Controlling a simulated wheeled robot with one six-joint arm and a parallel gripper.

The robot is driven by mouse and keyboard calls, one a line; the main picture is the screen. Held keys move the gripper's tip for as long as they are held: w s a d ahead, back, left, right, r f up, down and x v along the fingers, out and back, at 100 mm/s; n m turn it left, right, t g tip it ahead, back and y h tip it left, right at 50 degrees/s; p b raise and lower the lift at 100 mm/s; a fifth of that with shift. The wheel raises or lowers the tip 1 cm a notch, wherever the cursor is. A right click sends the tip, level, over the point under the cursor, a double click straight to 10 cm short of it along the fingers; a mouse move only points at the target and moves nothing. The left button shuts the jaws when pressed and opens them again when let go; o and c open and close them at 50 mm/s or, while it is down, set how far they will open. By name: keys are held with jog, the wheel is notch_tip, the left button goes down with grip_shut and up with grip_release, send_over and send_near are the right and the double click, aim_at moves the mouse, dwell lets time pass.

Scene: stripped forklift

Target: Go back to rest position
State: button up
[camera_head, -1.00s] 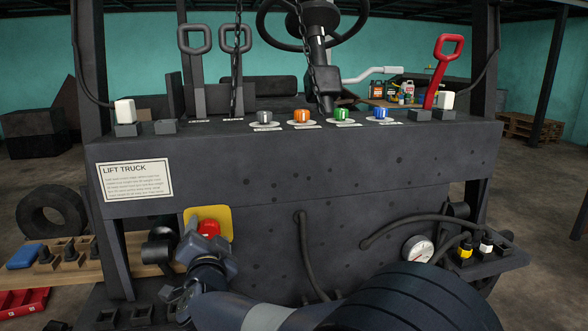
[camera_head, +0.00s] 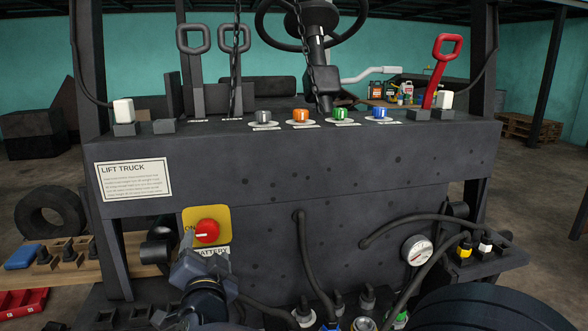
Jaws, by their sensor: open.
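My gripper (camera_head: 206,254) is at the lower left, just below the red battery knob (camera_head: 207,231). Its jaws are open and empty, and they appear apart from the knob. The knob sits on a yellow plate (camera_head: 190,215) marked BATTERY on the front of the dark lift truck panel (camera_head: 270,240). The knob's white mark shows on its face. The lower edge of the plate is partly hidden by my gripper.
The panel top carries grey, orange, green and blue knobs (camera_head: 299,115), and a red lever (camera_head: 441,70). Hoses (camera_head: 308,265), a gauge (camera_head: 417,250) and several connectors (camera_head: 367,297) are low in front. A wooden board with sockets (camera_head: 85,275) lies left.

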jog(key=v, duration=0.5)
jog(key=x, duration=1.1)
jog(key=shift+d, duration=0.1)
jog(key=shift+w+r+n+p, duration=0.2)
jog(key=shift+n+p, duration=0.1)
jog(key=shift+p, duration=0.5)
jog(key=shift+s+r+n+p, duration=0.1)
jog(key=shift+s+n+p, duration=0.05)
jog(key=shift+n+p, duration=0.7)
jog(key=n+p, duration=0.3)
jog(key=p, duration=0.1)
jog(key=shift+n, duration=0.25)
jog(key=n+p, duration=0.4)
jog(key=p, duration=0.3)
jog(key=b, duration=0.3)
send_near(207, 232)
jog(key=shift+s+d+f+n+g, duration=0.15)
jog(key=shift+s+d+f, duration=0.1)
jog(key=shift+s, duration=0.2)
jog(key=shift+s+d+f+n+g, duration=0.15)
jog(key=shift+s+f, duration=0.1)
jog(key=shift+s, duration=0.15)
